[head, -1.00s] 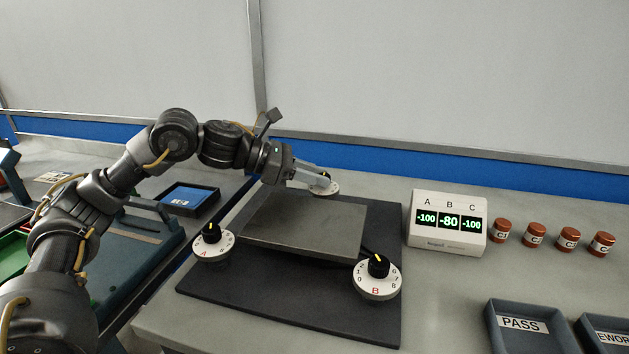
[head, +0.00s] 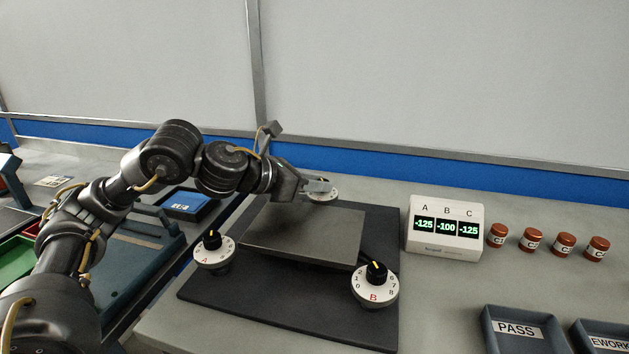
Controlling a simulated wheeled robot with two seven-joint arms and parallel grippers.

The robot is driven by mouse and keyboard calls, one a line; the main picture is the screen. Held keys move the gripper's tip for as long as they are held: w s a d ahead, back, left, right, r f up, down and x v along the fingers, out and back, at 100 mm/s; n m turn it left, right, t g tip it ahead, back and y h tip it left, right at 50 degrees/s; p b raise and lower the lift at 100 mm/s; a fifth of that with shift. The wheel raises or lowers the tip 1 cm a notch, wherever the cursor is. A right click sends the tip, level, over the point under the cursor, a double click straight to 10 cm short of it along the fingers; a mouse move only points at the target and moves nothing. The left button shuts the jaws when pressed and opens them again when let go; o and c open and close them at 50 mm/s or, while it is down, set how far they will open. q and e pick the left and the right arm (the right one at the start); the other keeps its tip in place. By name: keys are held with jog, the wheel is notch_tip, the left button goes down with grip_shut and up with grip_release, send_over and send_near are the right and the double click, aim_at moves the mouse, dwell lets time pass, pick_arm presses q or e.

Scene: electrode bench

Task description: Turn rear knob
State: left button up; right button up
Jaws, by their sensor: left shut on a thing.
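The rear knob (head: 323,194) has a white dial and stands behind the grey plate (head: 300,235). My left gripper (head: 325,186) is shut on the rear knob and hides most of its top. Knob A (head: 212,240), black with a yellow mark on a white dial, is at the plate's front left corner. Knob B (head: 376,272), of the same kind, is at the front right corner. My right gripper is not in view.
Several brown-capped jars (head: 532,239) stand in a row right of the display. A PASS tray (head: 522,335) and a second tray (head: 600,338) are at the lower right. The blue-labelled tray (head: 188,204) is at left. The counter between display and trays is clear.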

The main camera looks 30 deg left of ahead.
pick_arm(q)
jog(key=o, duration=1)
jog(key=v, duration=1)
jog(key=shift+a, duration=0.15)
jog(key=shift+s+a+r, duration=0.1)
jog(key=shift+s+r, duration=0.1)
jog(key=shift+s, duration=0.1)
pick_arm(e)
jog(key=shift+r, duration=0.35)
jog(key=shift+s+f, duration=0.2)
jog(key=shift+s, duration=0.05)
